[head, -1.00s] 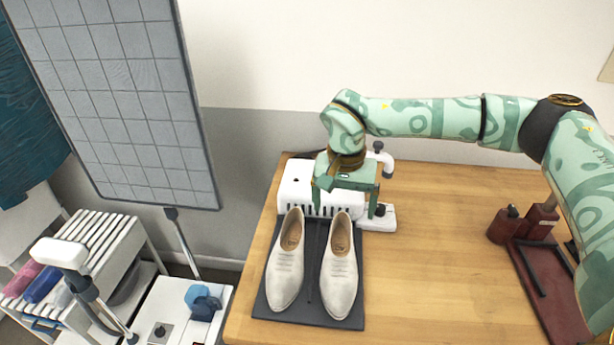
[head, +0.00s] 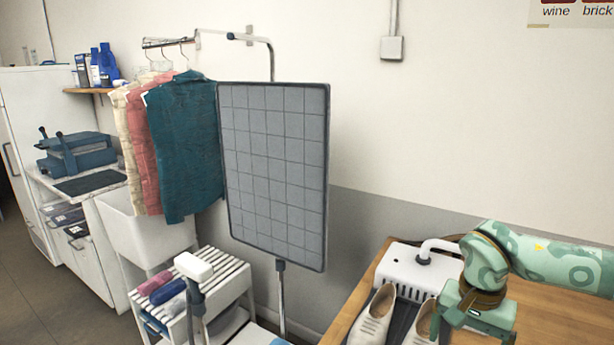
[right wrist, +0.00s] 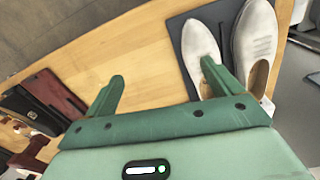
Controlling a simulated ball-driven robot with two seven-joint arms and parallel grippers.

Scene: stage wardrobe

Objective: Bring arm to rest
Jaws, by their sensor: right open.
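My right arm comes in from the right in the head view, with its green gripper (head: 476,333) beside the shoes, above the table. In the right wrist view the gripper's two fingers (right wrist: 162,72) are apart with nothing between them. One white shoe (head: 374,316) stands on the dark mat; the other (head: 420,328) is partly covered by my gripper and cut off by the frame. Both shoes (right wrist: 201,50) show at the upper right in the right wrist view. My left gripper is not in view.
A white slotted machine (head: 402,269) with a curved pipe stands behind the shoes. The wooden table (right wrist: 130,50) has bare room between the mat and a dark red item (right wrist: 50,92). A grey gridded panel (head: 276,170), hanging garments (head: 185,145) and a slatted rack (head: 232,274) stand left.

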